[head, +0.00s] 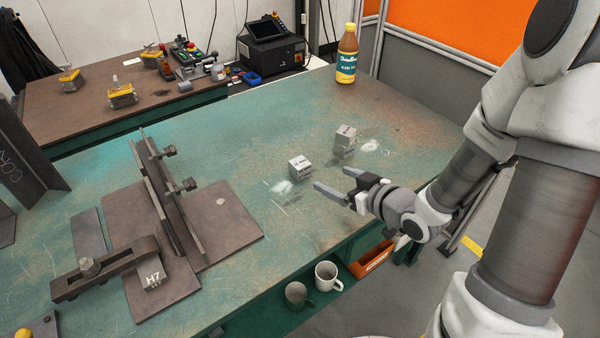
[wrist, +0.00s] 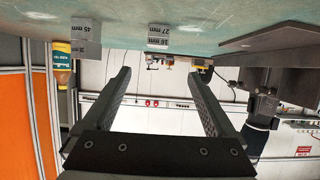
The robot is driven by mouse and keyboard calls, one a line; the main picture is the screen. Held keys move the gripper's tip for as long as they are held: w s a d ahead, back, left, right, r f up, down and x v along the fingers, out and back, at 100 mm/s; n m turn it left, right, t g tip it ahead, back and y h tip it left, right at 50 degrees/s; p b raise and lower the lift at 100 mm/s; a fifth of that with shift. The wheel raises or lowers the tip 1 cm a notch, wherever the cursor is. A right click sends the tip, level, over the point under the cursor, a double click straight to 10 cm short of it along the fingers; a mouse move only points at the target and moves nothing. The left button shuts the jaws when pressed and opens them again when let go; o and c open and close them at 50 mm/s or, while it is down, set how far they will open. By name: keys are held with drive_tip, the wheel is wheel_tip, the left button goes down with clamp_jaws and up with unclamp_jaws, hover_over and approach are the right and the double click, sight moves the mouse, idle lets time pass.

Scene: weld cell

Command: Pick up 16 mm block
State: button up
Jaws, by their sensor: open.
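A small grey block with dark lettering (head: 300,167) sits on the green worn table. In the wrist view, where the table appears at the top, this block (wrist: 158,37) reads "16 mm" and "27". My gripper (head: 335,180) is open and empty, to the right of the block and apart from it. In the wrist view the gap between my fingers (wrist: 157,78) is empty, with the block beyond the fingertips and near the middle. The block's underside is hidden.
Another grey block or short stack (head: 345,140) stands behind right; the wrist view shows "45 mm" on it (wrist: 86,32). A bottle (head: 346,55) stands at the far edge. A steel fixture (head: 165,210) occupies the left. Mugs (head: 327,277) sit below the front edge.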

drive_tip(key=b, duration=0.3)
approach(300, 162)
drive_tip(key=x, duration=0.3)
drive_tip(key=shift+s+a, duration=0.1)
drive_tip(key=shift+a, duration=0.1)
drive_tip(key=b+x, duration=0.1)
drive_tip(key=x, duration=0.4)
drive_tip(key=shift+d+f, duration=0.1)
drive_tip(key=shift+d, duration=0.05)
clamp_jaws()
